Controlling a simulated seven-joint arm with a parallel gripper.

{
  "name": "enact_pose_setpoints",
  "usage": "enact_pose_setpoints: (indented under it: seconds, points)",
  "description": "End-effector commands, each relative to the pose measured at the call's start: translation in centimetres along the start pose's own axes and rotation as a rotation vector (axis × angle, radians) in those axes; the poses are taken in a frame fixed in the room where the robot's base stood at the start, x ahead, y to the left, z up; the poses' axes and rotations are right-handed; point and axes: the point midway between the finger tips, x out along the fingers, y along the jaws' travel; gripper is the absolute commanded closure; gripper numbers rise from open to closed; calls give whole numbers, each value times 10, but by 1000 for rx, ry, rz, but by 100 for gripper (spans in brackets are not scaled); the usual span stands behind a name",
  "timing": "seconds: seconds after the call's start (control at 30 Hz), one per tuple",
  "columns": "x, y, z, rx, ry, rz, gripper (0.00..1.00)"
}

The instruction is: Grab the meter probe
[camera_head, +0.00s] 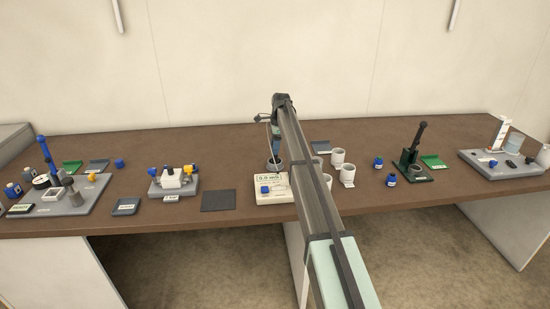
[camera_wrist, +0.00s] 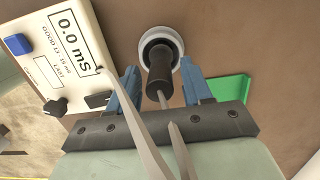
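The meter probe (camera_wrist: 162,62) shows in the wrist view as a dark, round handle with a thin grey stem end pointing towards the camera. It stands in a pale round holder (camera_wrist: 150,35), which also shows in the head view (camera_head: 274,168). The white meter (camera_wrist: 55,50) reads 0.0 mS; in the head view it sits in front of the holder (camera_head: 259,196). My gripper (camera_wrist: 160,78) is open, with one blue finger on each side of the handle. Small gaps show beside the handle. In the head view my arm hides part of this area.
A green piece (camera_wrist: 232,90) lies right of the gripper in the wrist view. White cups (camera_head: 338,157) stand right of my arm. A dark flat mat (camera_head: 218,201) lies left of the meter. A grey tray with blue and yellow parts (camera_head: 156,190) is further left.

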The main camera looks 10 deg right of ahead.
Motion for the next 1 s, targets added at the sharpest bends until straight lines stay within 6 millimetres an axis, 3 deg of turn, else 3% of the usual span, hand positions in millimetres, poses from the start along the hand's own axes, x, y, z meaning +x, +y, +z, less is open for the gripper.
enact_pose_setpoints:
  seconds: [0.07, 0.5, 1.0]
  points:
    - [0, 0, 0, 0, 0, 0, 58]
    - [0, 0, 0, 0, 0, 0, 100]
    - [-2, 0, 0, 0, 0, 0, 100]
